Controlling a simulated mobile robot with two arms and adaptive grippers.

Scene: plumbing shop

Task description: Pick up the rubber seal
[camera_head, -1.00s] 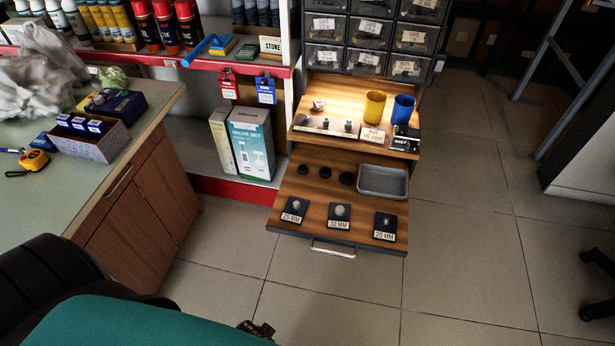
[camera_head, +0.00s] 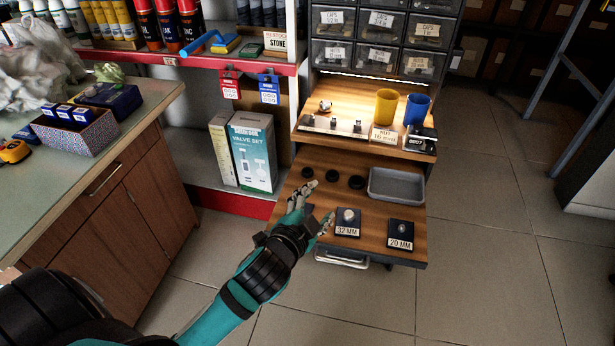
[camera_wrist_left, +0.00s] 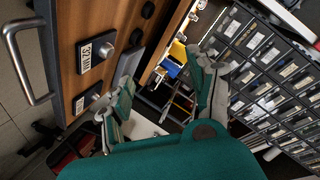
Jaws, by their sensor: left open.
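Three black rubber seals lie in a row on the pulled-out wooden drawer: a left seal (camera_head: 307,173), a middle seal (camera_head: 332,174) and a right seal (camera_head: 357,181). My left gripper (camera_head: 318,205) is open and empty at the drawer's left front, just in front of the seals. Its fingers also show in the left wrist view (camera_wrist_left: 163,68), spread apart. In that view one seal (camera_wrist_left: 136,37) and another seal (camera_wrist_left: 148,10) show on the wood. The third cannot be made out there. My right gripper is not in view.
A grey tray (camera_head: 397,198) stands right of the seals. Size blocks marked 32 MM (camera_head: 347,229) and 20 MM (camera_head: 400,241) lie along the drawer front. A lit shelf with a yellow cup (camera_head: 386,107) and a blue cup (camera_head: 412,110) is behind. A counter (camera_head: 135,110) stands left.

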